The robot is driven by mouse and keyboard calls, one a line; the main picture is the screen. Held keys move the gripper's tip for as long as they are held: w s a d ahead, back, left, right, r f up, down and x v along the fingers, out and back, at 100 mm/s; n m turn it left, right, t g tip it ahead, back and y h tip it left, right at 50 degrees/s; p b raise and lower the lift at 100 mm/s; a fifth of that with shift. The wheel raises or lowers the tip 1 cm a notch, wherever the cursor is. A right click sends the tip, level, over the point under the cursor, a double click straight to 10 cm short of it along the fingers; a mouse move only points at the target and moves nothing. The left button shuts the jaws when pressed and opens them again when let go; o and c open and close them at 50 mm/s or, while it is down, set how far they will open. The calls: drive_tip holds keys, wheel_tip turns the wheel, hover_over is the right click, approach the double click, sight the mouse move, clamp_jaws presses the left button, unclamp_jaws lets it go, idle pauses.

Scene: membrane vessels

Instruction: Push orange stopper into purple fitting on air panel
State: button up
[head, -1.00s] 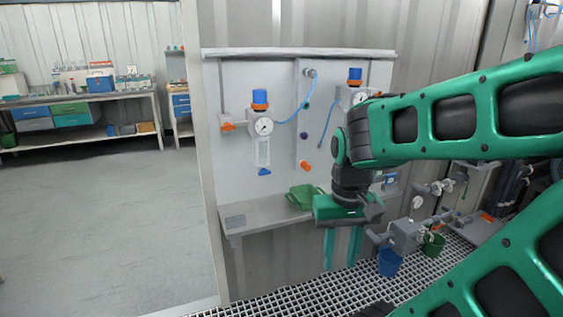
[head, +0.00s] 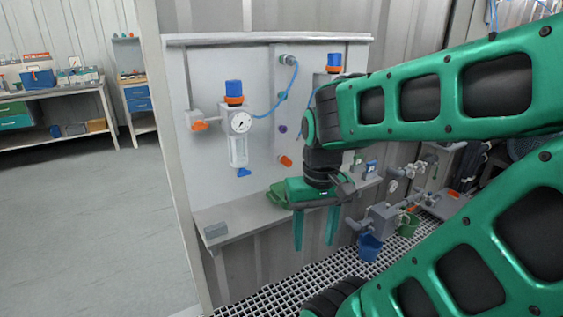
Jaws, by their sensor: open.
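The purple fitting (head: 283,129) is a small dark ring low on the strip of the pale grey air panel (head: 208,72). An orange stopper-like piece (head: 286,161) sticks out of the panel just below it; whether it is fixed there I cannot tell. My gripper (head: 315,242) points down in front of the shelf, right of and below both pieces. Its two green fingers are apart with nothing between them. My arm hides part of the panel's right side.
Open floor lies left.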

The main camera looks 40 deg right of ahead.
drive_tip(key=w+d+f+t+y, duration=0.1)
drive_tip(key=w+d+f+t, duration=0.15)
drive_tip(key=w+f, duration=0.45)
drive_tip(key=w+d+f+m+t+y, duration=0.1)
drive_tip(key=w+f+t+y, duration=0.15)
drive_tip(key=w, duration=0.85)
drive_tip(key=w+d+f+t+y, duration=0.1)
drive_tip(key=w+d+f+t, duration=0.3)
drive_tip(key=w, duration=0.6)
drive_tip(key=m+t+h, duration=0.8)
drive_tip(key=m+h, duration=0.1)
drive_tip(key=m, duration=0.4)
approach(290, 164)
drive_tip(key=w, duration=0.2)
drive_tip(key=shift+s+d+f, duration=0.1)
drive_tip(key=shift+d+f, duration=0.1)
drive_tip(key=shift+d, duration=0.1)
drive_tip(key=shift+t+y, duration=0.25)
drive_tip(key=shift+t, duration=0.05)
drive_tip(key=shift+x, duration=4.5)
